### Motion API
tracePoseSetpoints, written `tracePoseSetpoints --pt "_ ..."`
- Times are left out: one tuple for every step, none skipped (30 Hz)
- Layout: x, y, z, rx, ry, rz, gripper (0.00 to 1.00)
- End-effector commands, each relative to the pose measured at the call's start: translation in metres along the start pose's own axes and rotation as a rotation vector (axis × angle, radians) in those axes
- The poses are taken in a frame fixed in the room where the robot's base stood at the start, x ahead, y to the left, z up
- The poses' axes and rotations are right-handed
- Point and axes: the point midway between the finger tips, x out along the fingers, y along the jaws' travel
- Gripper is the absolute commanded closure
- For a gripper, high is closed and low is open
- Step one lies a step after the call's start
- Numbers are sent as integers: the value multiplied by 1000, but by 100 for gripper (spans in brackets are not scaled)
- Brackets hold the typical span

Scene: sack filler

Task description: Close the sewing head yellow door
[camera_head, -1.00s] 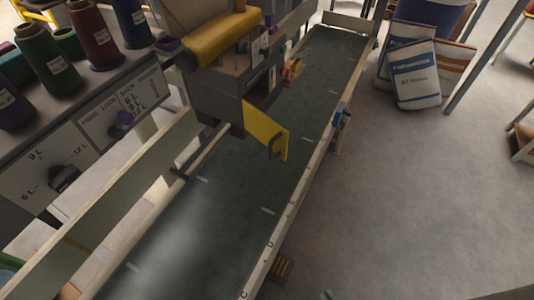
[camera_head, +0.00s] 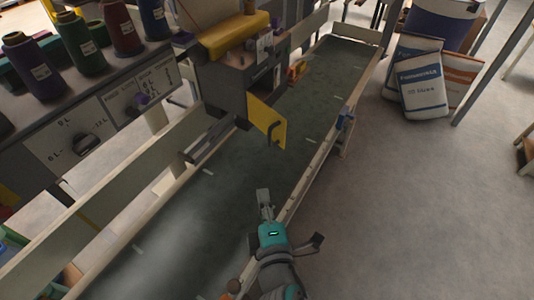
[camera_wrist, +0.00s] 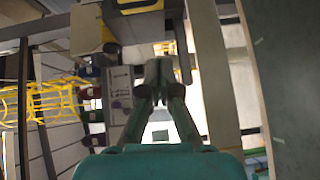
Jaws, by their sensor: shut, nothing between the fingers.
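The sewing head (camera_head: 233,84) is a grey box with a yellow top, over the green conveyor belt. Its yellow door (camera_head: 265,122) stands swung open, sticking out over the belt, with a dark handle near its free edge. My gripper (camera_head: 264,192) is over the belt, below the door in the head view and apart from it. The fingers are together and empty; they also show in the wrist view (camera_wrist: 158,70). A yellow piece with a dark bar is cut off at the top of the wrist view; I cannot tell whether it is the door.
A control panel (camera_head: 95,134) with knobs and several thread spools (camera_head: 75,45) stands at the left. Filled sacks (camera_head: 424,85) stand on the floor at right.

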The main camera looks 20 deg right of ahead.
Motion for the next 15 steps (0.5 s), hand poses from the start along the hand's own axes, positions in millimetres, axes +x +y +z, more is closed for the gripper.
tracePoseSetpoints --pt "4 10 -5 -14 -15 19 100" --pt "5 14 -6 -23 -27 27 100" --pt "6 19 -8 -35 -39 35 100" --pt "7 22 -8 -40 -47 40 100" --pt "8 25 -9 -45 -54 45 100" --pt "8 27 -10 -50 -60 48 100" --pt "9 28 -10 -53 -64 50 100" --pt "10 29 -10 -55 -67 51 100" --pt "11 30 -10 -57 -70 52 100" --pt "12 30 -10 -57 -71 52 100" --pt "14 30 -9 -57 -71 52 100" --pt "17 30 -9 -57 -72 53 100" --pt "20 30 -8 -56 -72 53 100" --pt "24 30 -8 -56 -72 52 100" --pt "29 30 -8 -57 -73 52 100"
